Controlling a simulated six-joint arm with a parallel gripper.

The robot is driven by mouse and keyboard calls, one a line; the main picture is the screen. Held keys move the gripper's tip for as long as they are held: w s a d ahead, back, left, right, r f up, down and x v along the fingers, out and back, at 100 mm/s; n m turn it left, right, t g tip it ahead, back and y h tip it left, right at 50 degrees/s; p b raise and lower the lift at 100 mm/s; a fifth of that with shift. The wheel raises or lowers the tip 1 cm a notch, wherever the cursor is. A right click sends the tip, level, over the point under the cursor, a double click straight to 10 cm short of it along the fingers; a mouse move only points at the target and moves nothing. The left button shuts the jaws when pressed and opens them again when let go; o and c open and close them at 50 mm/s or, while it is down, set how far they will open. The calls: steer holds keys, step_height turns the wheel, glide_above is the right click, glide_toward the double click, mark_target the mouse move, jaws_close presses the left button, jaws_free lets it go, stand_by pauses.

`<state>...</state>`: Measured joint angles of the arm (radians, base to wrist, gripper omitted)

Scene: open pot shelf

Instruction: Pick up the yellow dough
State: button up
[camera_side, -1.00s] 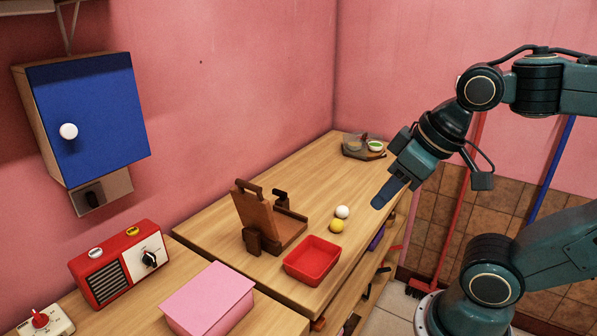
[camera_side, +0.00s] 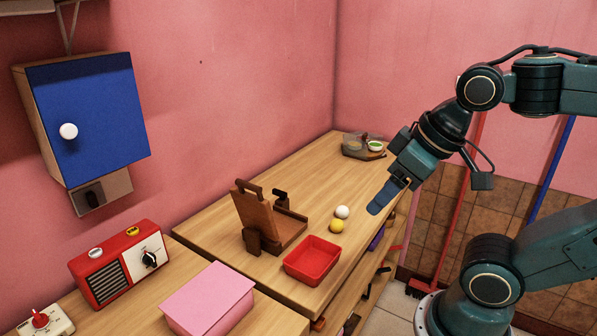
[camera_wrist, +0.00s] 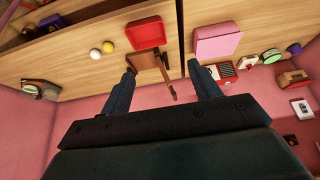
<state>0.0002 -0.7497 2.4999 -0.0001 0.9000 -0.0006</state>
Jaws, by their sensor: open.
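The yellow dough (camera_side: 336,226) is a small ball on the wooden counter, right beside a white ball (camera_side: 342,212). In the wrist view the yellow dough (camera_wrist: 108,46) lies up and left of my fingers, with the white ball (camera_wrist: 95,53) next to it. My gripper (camera_side: 384,197) hangs above the counter's right edge, to the right of and higher than the dough. In the wrist view my gripper (camera_wrist: 158,88) shows two blue fingers spread wide apart with nothing held between them.
A red tray (camera_side: 312,262) sits just in front of the dough. A brown wooden press (camera_side: 268,220) stands to its left. A tray with bowls (camera_side: 362,150) is at the counter's far end. A pink box (camera_side: 208,300) and red radio (camera_side: 118,262) stand front left.

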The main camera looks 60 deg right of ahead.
steer(key=shift+w, duration=0.1)
steer(key=w+d+f+n+g, duration=0.2)
steer(key=w+d+f+n, duration=0.25)
steer(key=w+d, duration=0.6)
steer(key=w+d+f+n+y, duration=0.3)
steer(key=d+f, duration=0.7)
steer(key=d, duration=0.4)
steer(key=shift+d+n, duration=0.15)
steer(key=shift+n, duration=0.2)
glide_above(337, 225)
steer(key=s+d, duration=0.2)
steer(key=shift+s+a+f, duration=0.1)
steer(key=shift+a+f, duration=0.05)
steer(key=shift+f, duration=1.8)
steer(key=shift+a+f, duration=0.1)
steer(key=shift+f, duration=1.85)
